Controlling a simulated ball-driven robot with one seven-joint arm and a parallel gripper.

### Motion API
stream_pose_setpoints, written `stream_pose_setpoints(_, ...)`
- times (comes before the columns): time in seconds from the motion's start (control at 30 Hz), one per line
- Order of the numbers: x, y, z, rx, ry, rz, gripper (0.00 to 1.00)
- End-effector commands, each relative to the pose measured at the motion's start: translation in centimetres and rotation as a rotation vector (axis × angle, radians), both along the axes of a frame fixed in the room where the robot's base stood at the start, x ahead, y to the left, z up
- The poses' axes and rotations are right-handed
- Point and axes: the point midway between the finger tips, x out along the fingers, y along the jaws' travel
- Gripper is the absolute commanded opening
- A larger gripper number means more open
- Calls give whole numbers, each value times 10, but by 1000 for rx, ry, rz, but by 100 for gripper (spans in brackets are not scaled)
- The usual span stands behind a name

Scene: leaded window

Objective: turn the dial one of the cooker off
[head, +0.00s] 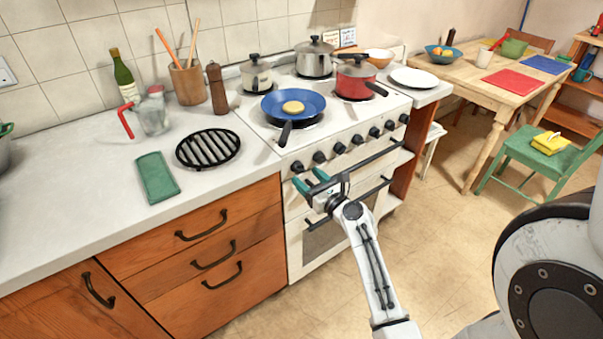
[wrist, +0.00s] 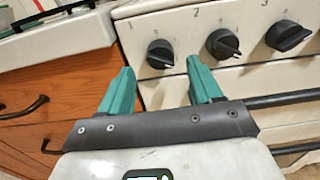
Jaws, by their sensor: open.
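The white cooker (head: 330,108) stands at the end of the counter with a row of several black dials on its front. Dial one (wrist: 160,54) is the leftmost, below the printed 1 in the wrist view; it also shows at the left end of the row in the head view (head: 297,167). Its pointer position is hard to read. My gripper (head: 310,180) has green fingers and is open and empty. In the wrist view my gripper (wrist: 161,68) has dial one between and just beyond its fingertips. I cannot see any contact.
Dial two (wrist: 222,43) is close to the right fingertip, and dial three (wrist: 288,35) is further right. A dark oven rail (head: 365,155) runs below the dials. A blue pan (head: 294,103) sits on the hob, its handle (head: 285,134) overhanging towards the front edge. Wooden drawers (head: 205,245) are left.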

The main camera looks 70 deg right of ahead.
Motion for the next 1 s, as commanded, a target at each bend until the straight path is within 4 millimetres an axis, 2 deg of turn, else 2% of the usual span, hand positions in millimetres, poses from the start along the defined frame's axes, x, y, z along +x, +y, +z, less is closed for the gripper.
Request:
stream_pose_setpoints(0.1, 15, -10, 0, -1, 1, 0, 64)
stream_pose_setpoints(0.23, 25, -15, 0, -1, 1, 1, 64)
stream_pose_setpoints(0.6, 29, -17, 0, 0, 1, 0, 64)
stream_pose_setpoints(1.0, 29, -17, 0, -1, 2, 0, 27)
